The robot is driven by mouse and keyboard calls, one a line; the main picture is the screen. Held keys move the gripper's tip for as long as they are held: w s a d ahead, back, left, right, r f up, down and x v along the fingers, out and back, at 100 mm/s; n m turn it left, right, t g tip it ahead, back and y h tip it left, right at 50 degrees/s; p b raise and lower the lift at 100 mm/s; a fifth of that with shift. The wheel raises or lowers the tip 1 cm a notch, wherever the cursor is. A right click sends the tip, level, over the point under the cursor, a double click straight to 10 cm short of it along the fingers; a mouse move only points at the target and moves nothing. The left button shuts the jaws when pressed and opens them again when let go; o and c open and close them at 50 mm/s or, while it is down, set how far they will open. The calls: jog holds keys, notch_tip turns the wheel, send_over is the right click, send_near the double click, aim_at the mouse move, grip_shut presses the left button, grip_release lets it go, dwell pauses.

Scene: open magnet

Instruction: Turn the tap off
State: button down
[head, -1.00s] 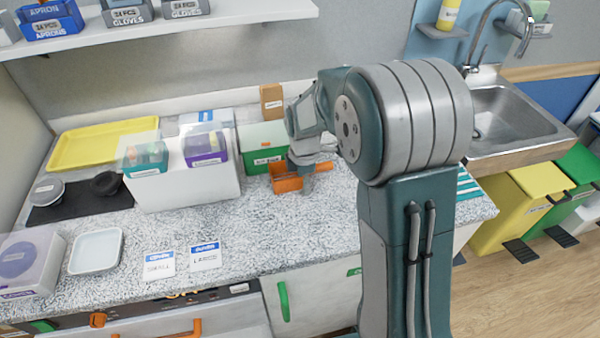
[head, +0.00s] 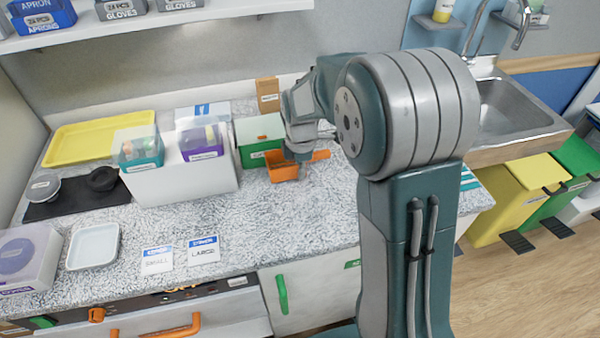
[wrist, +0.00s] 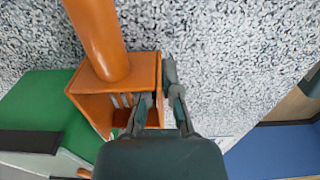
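The tap (head: 522,28) is a curved metal spout over the steel sink (head: 505,112) at the upper right in the head view. Its top is cut off by the picture's edge, and its handle and any water flow cannot be made out. My gripper (wrist: 157,97) is far from the tap, over the counter to the left. In the wrist view its two fingers are apart, on either side of the near wall of an orange scoop-like box (wrist: 88,83). Whether they touch the wall is unclear. In the head view my arm partly hides the gripper.
The orange box (head: 281,172) stands before a green box (head: 258,133) on the speckled counter (head: 285,222). A white bin (head: 180,184), yellow tray (head: 85,138) and labelled cards (head: 203,250) lie leftward. Yellow (head: 515,190) and green bins stand below the sink.

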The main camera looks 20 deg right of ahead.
jog(key=s+d+r, duration=0.6)
jog(key=d+r, duration=0.5)
jog(key=d, duration=0.1)
jog(key=shift+d+r, duration=0.15)
jog(key=shift+d, duration=0.15)
jog(key=shift+s, duration=0.15)
